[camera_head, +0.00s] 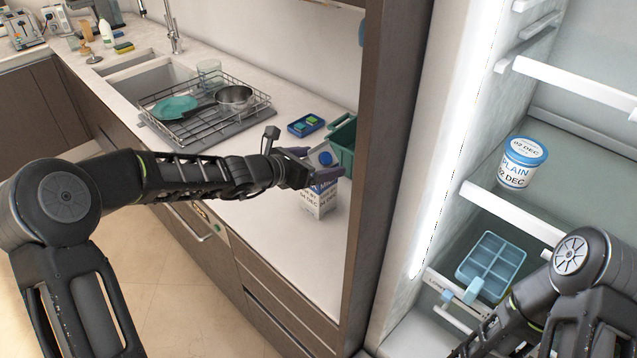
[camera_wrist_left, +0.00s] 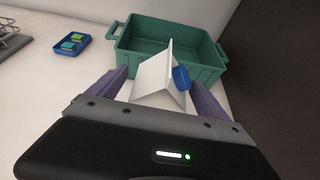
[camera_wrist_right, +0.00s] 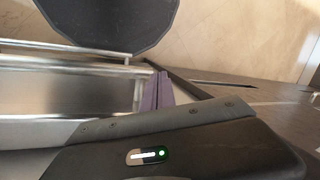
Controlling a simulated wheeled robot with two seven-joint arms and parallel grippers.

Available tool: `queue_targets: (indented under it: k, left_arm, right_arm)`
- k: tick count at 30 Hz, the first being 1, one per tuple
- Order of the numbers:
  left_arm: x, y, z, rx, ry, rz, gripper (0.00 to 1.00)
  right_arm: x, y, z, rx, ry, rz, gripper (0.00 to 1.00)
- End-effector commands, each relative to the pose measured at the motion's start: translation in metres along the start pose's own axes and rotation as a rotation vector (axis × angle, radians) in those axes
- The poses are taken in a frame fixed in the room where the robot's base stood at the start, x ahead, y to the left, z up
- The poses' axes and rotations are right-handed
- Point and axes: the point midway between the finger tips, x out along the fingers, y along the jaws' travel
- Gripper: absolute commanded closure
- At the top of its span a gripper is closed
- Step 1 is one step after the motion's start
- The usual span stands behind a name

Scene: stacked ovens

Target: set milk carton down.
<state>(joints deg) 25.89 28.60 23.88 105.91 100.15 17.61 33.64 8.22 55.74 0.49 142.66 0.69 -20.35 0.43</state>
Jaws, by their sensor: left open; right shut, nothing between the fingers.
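The milk carton (camera_head: 320,203) is white with blue print and a blue cap, and it stands upright on the counter in the head view. In the left wrist view the carton's gabled top (camera_wrist_left: 160,78) shows between the fingers. My left gripper (camera_head: 318,174) is open around the carton's upper part, with one finger on each side of it. It also shows in the left wrist view (camera_wrist_left: 163,88). My right gripper (camera_wrist_right: 160,90) is shut and empty in the right wrist view, its fingers together. Its fingertips are out of the head view.
A green bin (camera_head: 343,147) stands just behind the carton, near the tall cabinet side. A small blue tray (camera_head: 306,125) and a dish rack (camera_head: 205,108) lie on the counter. The open fridge at right holds a yogurt tub (camera_head: 522,163) and an ice tray (camera_head: 491,265).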

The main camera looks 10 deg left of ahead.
Motion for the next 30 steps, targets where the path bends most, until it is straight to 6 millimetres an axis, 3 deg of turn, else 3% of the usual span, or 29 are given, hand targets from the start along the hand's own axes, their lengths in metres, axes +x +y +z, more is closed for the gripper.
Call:
queue_targets:
  k: [8,30]
  left_arm:
    - [-0.0002,0.0000,0.0000,0.000,0.000,0.000,0.13]
    - [-0.0002,0.0002,0.0000,0.000,0.000,0.000,0.73]
  right_arm:
    - [0.0000,0.0001,-0.0001,0.000,0.000,0.000,1.00]
    - [0.0000,0.0001,-0.0001,0.000,0.000,0.000,1.00]
